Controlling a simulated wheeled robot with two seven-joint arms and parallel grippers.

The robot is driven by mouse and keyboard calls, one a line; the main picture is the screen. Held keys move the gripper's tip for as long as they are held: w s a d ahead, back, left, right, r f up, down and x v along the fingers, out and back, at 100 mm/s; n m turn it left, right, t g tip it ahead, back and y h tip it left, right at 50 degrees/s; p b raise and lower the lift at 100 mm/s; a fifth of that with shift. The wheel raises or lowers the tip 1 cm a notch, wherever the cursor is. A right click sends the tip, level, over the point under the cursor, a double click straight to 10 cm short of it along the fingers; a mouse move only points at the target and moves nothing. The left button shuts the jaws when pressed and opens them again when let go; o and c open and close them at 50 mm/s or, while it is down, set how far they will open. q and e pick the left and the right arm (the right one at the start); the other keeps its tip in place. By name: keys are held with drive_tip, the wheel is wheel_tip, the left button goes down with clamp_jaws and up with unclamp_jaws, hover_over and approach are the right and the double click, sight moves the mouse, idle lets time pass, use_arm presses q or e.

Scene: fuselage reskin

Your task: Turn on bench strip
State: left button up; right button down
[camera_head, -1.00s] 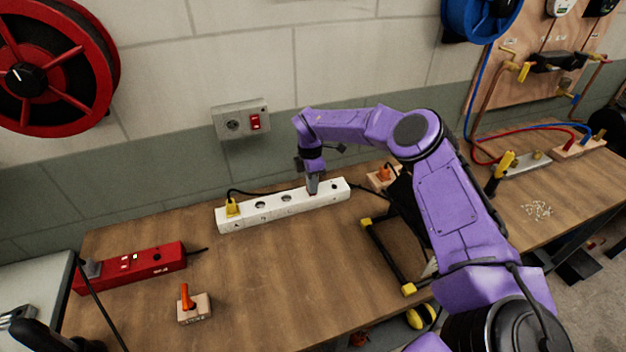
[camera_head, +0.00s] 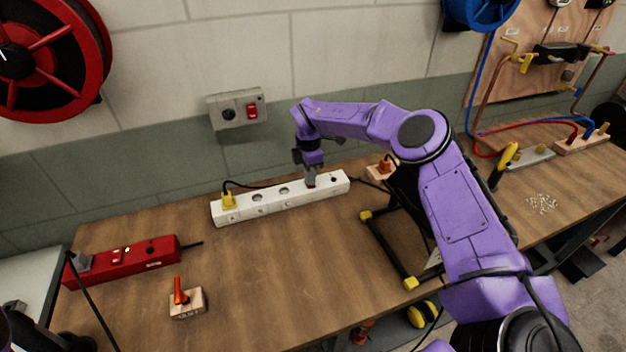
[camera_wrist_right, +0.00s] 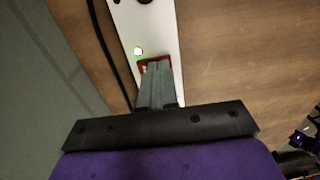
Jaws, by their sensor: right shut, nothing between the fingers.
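The bench strip is a long white power strip (camera_head: 265,209) lying along the back of the bench, with a yellow plug (camera_head: 228,200) in its left end. My right gripper (camera_head: 310,183) is shut and empty, pointing down at the right part of the strip. In the right wrist view the closed fingertips (camera_wrist_right: 156,70) are over a red rocker switch (camera_wrist_right: 146,62) on the strip and cover most of it. Whether they touch it or which way it is tipped I cannot tell. A small bright spot with a green edge (camera_wrist_right: 138,50) shows beside the switch. My left gripper is not in view.
A wall socket (camera_head: 237,109) with a red switch is above the strip. A red power strip (camera_head: 122,262) and an orange toggle on a wooden block (camera_head: 187,302) are at the left. A black frame with yellow ends (camera_head: 388,250) stands right. The bench middle is clear.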

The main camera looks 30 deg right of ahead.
drive_tip(key=shift+w+f, duration=0.1)
drive_tip(key=shift+w, duration=0.3)
drive_tip(key=shift+d+r, duration=0.1)
drive_tip(key=shift+r, duration=0.25)
drive_tip(key=r, duration=0.2)
drive_tip(key=p, duration=0.1)
drive_tip(key=shift+w+r, duration=0.25)
drive_tip(key=shift+r, duration=0.15)
wheel_tip(320, 180, up, 11)
drive_tip(key=w+b, duration=0.1)
drive_tip(key=b, duration=0.1)
drive_tip(key=shift+f, duration=0.15)
drive_tip(key=shift+d, duration=0.15)
drive_tip(key=shift+f, duration=0.15)
